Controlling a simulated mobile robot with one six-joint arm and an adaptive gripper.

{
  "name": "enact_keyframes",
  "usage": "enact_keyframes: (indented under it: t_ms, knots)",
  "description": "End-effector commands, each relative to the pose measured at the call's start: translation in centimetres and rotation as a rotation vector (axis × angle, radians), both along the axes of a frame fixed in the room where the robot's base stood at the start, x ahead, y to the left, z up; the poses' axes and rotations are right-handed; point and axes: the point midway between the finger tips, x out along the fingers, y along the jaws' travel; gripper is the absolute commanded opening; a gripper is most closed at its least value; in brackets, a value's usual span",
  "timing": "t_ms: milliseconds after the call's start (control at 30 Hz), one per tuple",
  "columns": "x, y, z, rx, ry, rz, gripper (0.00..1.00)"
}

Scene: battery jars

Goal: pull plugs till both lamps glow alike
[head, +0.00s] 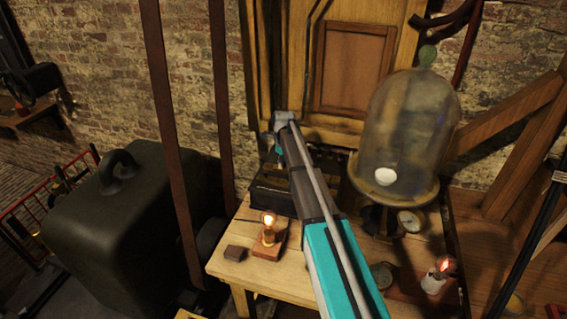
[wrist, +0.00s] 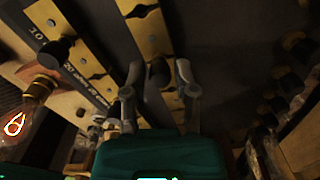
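A resistance box (head: 285,190) with a dark top stands on the wooden table, partly hidden by my arm. In the wrist view its brass bars (wrist: 85,65) carry black-knobbed plugs. The head view hides my fingers. The left lamp (head: 269,222) glows bright yellow. The right lamp (head: 444,266) glows dimmer and redder. One lamp (wrist: 18,122) shows orange at the wrist view's left edge.
A glass bell jar (head: 410,130) stands right of my arm, with a round dial (head: 409,221) below it. A small dark block (head: 236,253) lies near the table's front left corner. A large dark case (head: 125,225) stands left of the table.

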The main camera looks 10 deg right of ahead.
Motion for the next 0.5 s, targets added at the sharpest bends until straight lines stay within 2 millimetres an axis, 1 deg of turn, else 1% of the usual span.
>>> enact_keyframes:
  t_ms: [33,100,500]
  knots:
    - [0.00,0.00,0.01,0.000,0.000,0.000,0.55]
    - [0.00,0.00,0.01,0.000,0.000,0.000,0.66]
    - [0.00,0.00,0.08,0.000,0.000,0.000,0.66]
